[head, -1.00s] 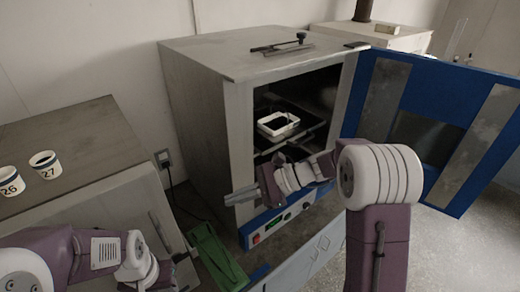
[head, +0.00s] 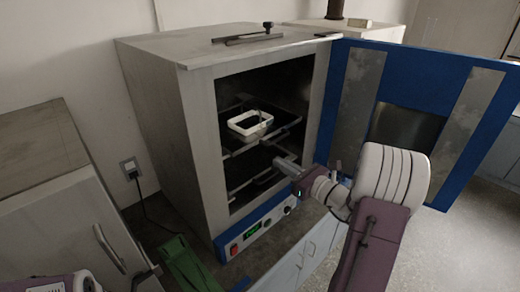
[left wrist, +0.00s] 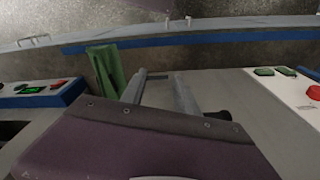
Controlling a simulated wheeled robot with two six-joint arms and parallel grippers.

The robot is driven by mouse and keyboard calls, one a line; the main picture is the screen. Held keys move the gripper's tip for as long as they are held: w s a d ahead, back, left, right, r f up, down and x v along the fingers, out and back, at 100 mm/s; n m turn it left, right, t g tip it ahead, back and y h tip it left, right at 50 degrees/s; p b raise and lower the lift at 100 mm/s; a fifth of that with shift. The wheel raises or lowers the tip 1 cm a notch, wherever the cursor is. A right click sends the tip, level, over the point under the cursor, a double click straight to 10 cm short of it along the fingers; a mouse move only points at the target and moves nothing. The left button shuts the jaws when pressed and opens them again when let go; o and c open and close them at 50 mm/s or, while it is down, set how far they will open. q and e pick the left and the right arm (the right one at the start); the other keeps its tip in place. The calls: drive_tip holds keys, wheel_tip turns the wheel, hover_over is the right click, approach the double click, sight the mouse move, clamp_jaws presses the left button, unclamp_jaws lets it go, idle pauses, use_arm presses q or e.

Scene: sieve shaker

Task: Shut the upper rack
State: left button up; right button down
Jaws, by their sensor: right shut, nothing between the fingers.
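The oven (head: 160,110) stands open, with its blue door (head: 450,110) swung out to the right. The upper rack (head: 282,131) is inside the chamber and carries a white tray (head: 240,131) with dark contents. Its front bar shows near the opening; I cannot tell exactly how far out it sits. My right gripper (head: 279,163) is shut and empty, at the opening, below and right of the upper rack's front bar. Contact with a rack cannot be told. My left gripper (left wrist: 160,86) has its fingers apart with nothing between them, in the left wrist view.
A lower rack (head: 262,178) is under the upper one. A control panel (head: 254,232) with a green display is below the chamber. A green object (head: 186,262) lies in front at the left. A grey cabinet (head: 75,220) stands left. A rod-like tool (head: 248,38) lies on the oven top.

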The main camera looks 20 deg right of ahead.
sight(253, 146)
drive_tip(key=p+x, duration=0.3)
drive_tip(key=x, duration=0.6)
drive_tip(key=shift+w+a, duration=0.2)
drive_tip(key=shift+w, duration=0.05)
drive_tip(key=b+x, duration=0.1)
drive_tip(key=x, duration=0.3)
drive_tip(key=shift+w+a+f+b, duration=0.1)
drive_tip(key=shift+w+a+b, duration=0.05)
drive_tip(key=shift+w+b, duration=0.15)
drive_tip(key=shift+s+r, duration=0.2)
drive_tip(key=shift+r, duration=0.05)
